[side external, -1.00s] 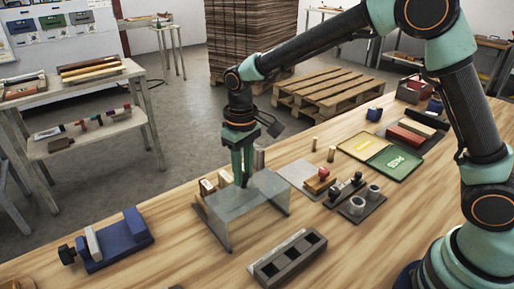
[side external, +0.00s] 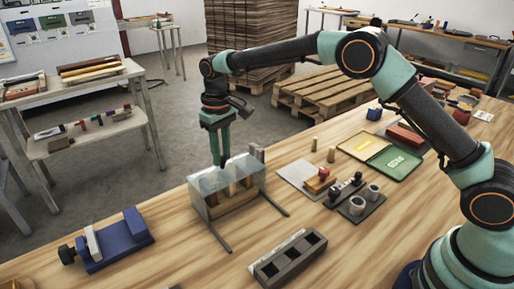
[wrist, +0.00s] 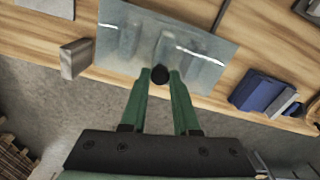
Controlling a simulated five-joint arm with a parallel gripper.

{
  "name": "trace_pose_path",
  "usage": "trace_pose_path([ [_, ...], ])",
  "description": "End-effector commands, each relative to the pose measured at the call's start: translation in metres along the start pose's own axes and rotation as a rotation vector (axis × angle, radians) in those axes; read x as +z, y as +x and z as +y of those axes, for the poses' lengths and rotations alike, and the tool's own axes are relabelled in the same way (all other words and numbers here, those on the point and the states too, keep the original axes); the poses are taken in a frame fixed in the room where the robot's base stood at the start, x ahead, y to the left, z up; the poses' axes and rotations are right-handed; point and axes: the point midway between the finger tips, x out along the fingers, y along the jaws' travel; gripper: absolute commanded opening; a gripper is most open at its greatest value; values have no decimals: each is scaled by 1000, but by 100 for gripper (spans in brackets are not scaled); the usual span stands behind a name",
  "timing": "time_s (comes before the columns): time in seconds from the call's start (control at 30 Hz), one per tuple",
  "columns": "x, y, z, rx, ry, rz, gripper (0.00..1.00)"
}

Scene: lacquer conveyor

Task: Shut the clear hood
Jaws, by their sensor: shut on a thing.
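The clear hood (side external: 222,184) stands at the far end of two dark rails on the table. A wooden rack with several upright pieces (side external: 236,194) shows through its front panel. My gripper (side external: 222,164) reaches down to the hood's top. In the wrist view my gripper (wrist: 161,74) is shut on a round black knob (wrist: 160,76) at the edge of the clear hood (wrist: 120,42). The pieces under the hood show only blurred there. Whether the hood touches a stop at the rear is hidden.
A grey upright block (side external: 258,153) stands by the hood's rear right. A blue vise-like fixture (side external: 122,238) lies left. A dark slotted tray (side external: 289,260) is in front, and stamps (side external: 345,188) are to the right. The table between rails and tray is clear.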

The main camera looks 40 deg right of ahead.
Motion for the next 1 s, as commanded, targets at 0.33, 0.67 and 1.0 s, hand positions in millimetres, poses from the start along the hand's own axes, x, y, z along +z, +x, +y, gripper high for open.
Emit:
trace_pose_path([
  [0.33, -11, -2, 2, 0, 0, 11, 0],
  [0.67, -11, -2, 2, 0, 1, 10, 59],
  [1.0, -10, -6, 2, 0, 0, 6, 59],
])
